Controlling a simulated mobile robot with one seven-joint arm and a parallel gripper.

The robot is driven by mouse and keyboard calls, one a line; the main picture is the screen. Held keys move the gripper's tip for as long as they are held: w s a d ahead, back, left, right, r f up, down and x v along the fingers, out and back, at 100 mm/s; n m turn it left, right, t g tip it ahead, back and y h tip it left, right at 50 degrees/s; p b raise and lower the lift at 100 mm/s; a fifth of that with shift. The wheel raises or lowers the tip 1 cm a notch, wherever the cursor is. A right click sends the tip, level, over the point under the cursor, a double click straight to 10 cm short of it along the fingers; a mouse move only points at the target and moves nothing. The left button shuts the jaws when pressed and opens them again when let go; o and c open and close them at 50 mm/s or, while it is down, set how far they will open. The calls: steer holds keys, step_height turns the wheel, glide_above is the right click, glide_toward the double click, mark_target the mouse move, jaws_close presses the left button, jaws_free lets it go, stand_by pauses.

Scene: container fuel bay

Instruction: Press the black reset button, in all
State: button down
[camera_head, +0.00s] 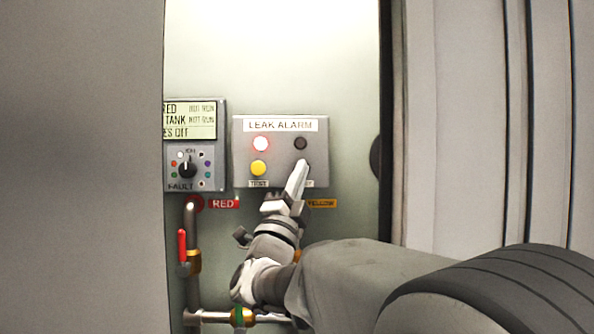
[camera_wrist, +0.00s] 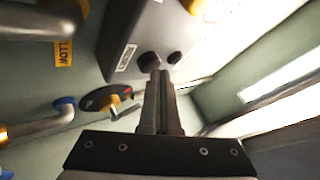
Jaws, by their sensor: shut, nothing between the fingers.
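The grey leak alarm box (camera_head: 282,183) is on the wall; it also shows tilted in the wrist view (camera_wrist: 130,28). My gripper (camera_head: 300,166) is shut and empty, with its tips in front of the box's lower right part. In the wrist view its fingertips (camera_wrist: 157,71) are at the black reset button (camera_wrist: 148,59), overlapping its edge. I cannot tell whether they touch it or whether it is pushed in. In the head view my gripper hides most of the button and part of the label below it.
A panel with a display and knob (camera_head: 190,167) is at left. Pipes with a red-handled valve (camera_head: 183,248) run below. Grey walls flank both sides.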

steer(key=shift+w, duration=0.15)
stand_by(0.4)
steer(key=shift+s+b, duration=0.9)
steer(key=shift+b, duration=0.15)
steer(key=s+b, duration=0.4)
steer(key=s, duration=0.1)
stand_by(0.6)
